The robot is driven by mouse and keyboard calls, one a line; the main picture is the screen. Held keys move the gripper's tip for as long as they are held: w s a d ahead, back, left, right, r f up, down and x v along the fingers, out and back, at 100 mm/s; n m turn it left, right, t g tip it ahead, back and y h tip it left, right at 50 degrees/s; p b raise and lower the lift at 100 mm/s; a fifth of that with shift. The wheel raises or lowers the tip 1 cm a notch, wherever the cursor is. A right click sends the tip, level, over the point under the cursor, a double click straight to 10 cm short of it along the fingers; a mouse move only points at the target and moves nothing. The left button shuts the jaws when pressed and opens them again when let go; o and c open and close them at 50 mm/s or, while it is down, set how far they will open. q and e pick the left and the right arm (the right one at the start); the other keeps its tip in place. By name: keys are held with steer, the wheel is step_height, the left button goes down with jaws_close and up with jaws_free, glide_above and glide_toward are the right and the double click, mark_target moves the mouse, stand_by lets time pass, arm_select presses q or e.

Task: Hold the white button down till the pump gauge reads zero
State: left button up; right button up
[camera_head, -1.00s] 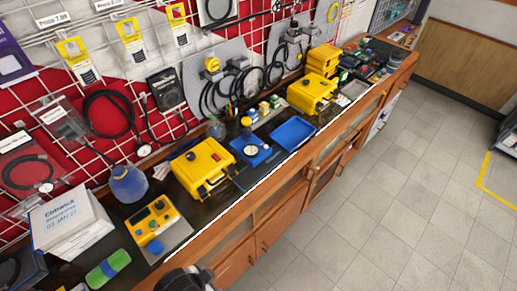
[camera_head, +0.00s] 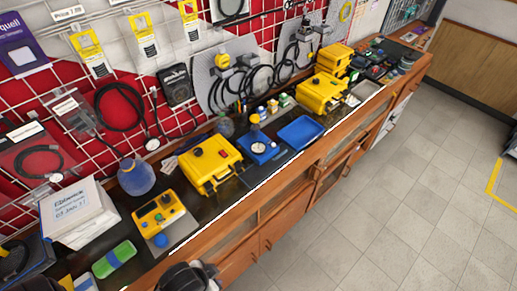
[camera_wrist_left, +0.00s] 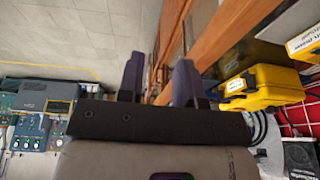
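A blue pump unit (camera_head: 259,147) with a small round white-faced gauge (camera_head: 258,148) stands on the dark bench top in the head view, between a yellow case and a blue tray. The gauge is too small to read. I cannot make out a white button on it. My left gripper (camera_wrist_left: 159,75) shows in the left wrist view with its two purple fingers apart and nothing between them. It is clear of the pump, over the front side of the bench. My right gripper is not in view.
A yellow case (camera_head: 211,163), a yellow tester with a blue knob (camera_head: 158,212), a blue tray (camera_head: 300,132) and another yellow case (camera_head: 320,92) line the bench. The floor in front is clear.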

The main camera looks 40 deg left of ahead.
arm_select(q)
jaws_close()
stand_by(1.2)
